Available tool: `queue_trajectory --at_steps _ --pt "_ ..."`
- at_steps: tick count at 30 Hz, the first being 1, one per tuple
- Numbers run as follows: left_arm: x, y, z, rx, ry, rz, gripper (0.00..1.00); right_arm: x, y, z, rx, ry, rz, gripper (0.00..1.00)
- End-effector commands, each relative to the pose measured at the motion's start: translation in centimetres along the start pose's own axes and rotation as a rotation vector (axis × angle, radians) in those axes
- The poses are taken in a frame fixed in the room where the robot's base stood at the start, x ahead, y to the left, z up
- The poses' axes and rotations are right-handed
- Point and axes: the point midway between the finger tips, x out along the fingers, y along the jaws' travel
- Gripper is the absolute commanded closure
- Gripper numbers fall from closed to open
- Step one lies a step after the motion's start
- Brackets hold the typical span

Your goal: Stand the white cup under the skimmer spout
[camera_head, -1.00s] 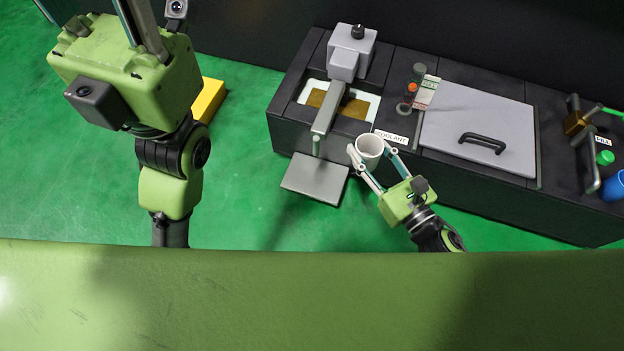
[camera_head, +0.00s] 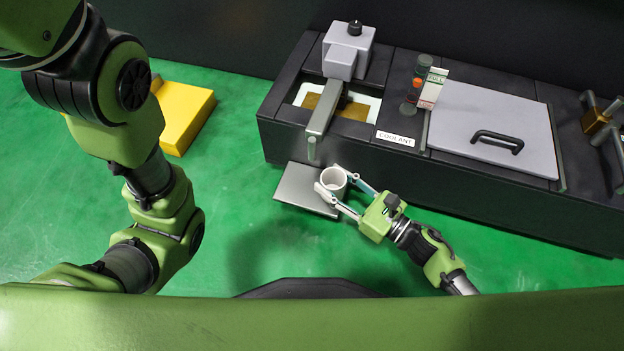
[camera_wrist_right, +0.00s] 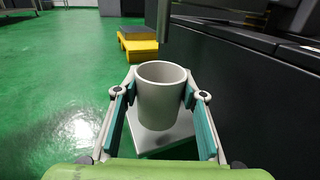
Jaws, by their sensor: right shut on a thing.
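The white cup (camera_head: 334,180) is upright between the fingers of my right gripper (camera_head: 338,192), which is shut on it. In the right wrist view the cup (camera_wrist_right: 161,95) is empty-looking, with a finger pad on each side. The skimmer spout (camera_head: 313,147) hangs at the end of a grey arm from the coolant tank. The cup is near the spout, slightly right of it and nearer to me. A grey plate (camera_head: 300,190) lies below and behind the cup; I cannot tell if the cup touches it. My left gripper is not in view.
The dark coolant tank (camera_head: 400,165) runs along the back right, with a grey handled lid (camera_head: 490,125). A yellow block (camera_head: 185,115) stands on the floor at left. Green floor between my left arm and the plate is clear.

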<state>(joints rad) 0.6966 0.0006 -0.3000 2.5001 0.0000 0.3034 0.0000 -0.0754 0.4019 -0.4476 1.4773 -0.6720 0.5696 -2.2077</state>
Motion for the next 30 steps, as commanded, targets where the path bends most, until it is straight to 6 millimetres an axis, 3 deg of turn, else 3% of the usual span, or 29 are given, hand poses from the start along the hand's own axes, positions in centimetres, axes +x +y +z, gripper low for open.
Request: queue_trajectory --at_steps 3,6,15,22,30 --pt "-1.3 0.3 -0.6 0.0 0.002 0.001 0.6 3.0 0.0 -0.3 -0.002 -0.005 0.002 0.83" --pt "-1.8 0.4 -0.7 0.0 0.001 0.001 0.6 4.6 0.0 -0.2 -0.002 -0.002 0.001 0.83" --pt "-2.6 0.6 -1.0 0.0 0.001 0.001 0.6 6.9 0.0 -0.1 0.0 -0.002 0.001 0.83" --pt "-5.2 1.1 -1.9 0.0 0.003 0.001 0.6 6.8 0.0 -3.4 0.001 0.001 -0.001 0.83" --pt "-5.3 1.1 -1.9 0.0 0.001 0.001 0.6 6.8 0.0 -3.5 0.0 0.0 -0.001 0.83"
